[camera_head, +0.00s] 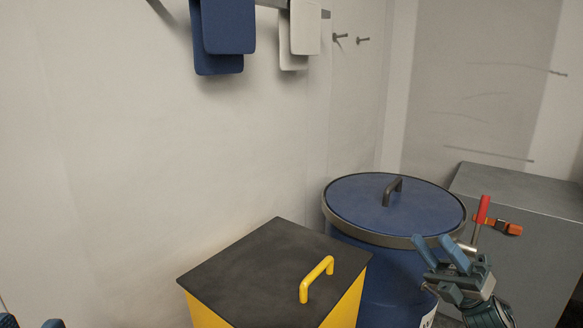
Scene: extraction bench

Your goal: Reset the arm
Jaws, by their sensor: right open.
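My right gripper (441,246) is at the lower right, in front of the blue drum (345,200). Its blue fingers are apart, with nothing between them, and point up and left. I cannot tell whether it touches the drum. Only blue tips of my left gripper (31,322) show at the bottom left corner. The rest of it is cut off by the frame, so its opening is unclear.
A yellow box (345,308) with a black lid and yellow handle (317,279) stands left of the drum. A red-handled fitting (483,209) and an orange piece (508,228) show beside a grey cabinet (520,190). Blue cloths (228,28) hang on the wall.

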